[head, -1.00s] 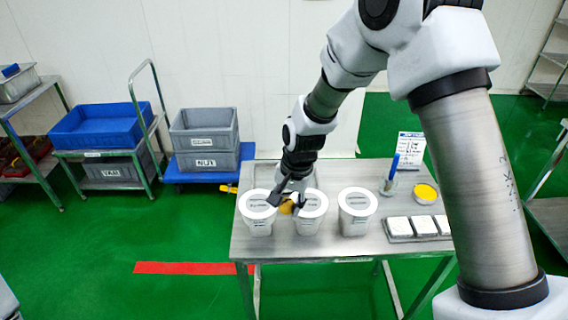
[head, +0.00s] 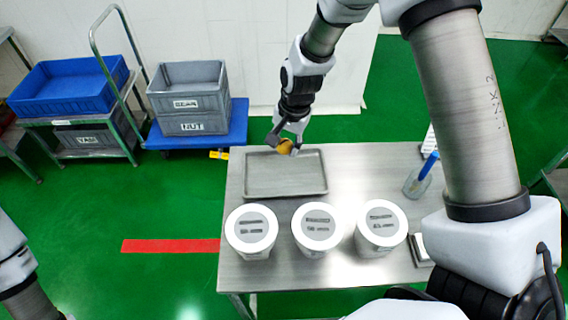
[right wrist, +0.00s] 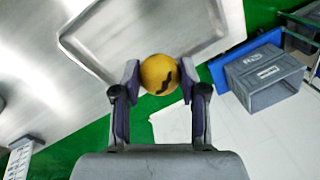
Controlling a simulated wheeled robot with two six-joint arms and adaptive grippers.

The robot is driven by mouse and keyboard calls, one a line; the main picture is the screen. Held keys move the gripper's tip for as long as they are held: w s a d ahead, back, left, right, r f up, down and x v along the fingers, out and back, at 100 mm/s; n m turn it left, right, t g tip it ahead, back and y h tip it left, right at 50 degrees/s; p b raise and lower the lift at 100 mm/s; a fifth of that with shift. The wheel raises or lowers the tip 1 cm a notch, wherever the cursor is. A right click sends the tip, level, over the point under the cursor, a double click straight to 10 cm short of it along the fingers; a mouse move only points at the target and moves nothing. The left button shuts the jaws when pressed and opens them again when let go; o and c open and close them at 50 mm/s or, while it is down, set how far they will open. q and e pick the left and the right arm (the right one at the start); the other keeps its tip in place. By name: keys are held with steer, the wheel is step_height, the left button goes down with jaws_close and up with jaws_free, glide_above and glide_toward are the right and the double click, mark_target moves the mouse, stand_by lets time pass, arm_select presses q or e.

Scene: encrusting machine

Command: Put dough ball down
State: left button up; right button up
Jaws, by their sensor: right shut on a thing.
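The yellow-orange dough ball (head: 285,146) is held by my right gripper (head: 284,143). In the right wrist view the dough ball (right wrist: 159,74) sits between the two fingers of the right gripper (right wrist: 158,80), with a dark mark on its face. In the head view the ball appears at the back edge of the empty metal tray (head: 286,191); its height above the tray is hard to tell. The tray (right wrist: 190,58) also shows beyond the ball in the right wrist view. My left arm shows at the lower left of the head view, but its gripper is out of view.
Three white lidded tubs (head: 251,231) stand in a row in front of the tray on the steel table (head: 375,170). A glass with a blue item (head: 418,181) is at the right. Grey crates (head: 191,98) on a blue cart stand behind left.

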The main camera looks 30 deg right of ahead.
mark_target(288, 148)
steer(key=f, duration=0.1)
steer(key=s+f, duration=0.1)
steer(key=f, duration=0.1)
steer(key=shift+a+f, duration=0.15)
steer(key=shift+a, duration=0.05)
steer(key=f, duration=0.5)
steer(key=shift+w+d+f+b, duration=0.15)
steer(key=shift+w+f+b, duration=0.15)
steer(key=shift+b, duration=0.1)
arm_select(q)
steer(key=shift+s+a+f, duration=0.1)
steer(key=shift+s+f, duration=0.15)
arm_select(e)
steer(key=shift+s+r, duration=0.15)
steer(key=shift+f, duration=0.2)
steer(key=o, duration=0.9)
steer(key=shift+c, duration=0.2)
arm_select(q)
steer(key=shift+f, duration=0.15)
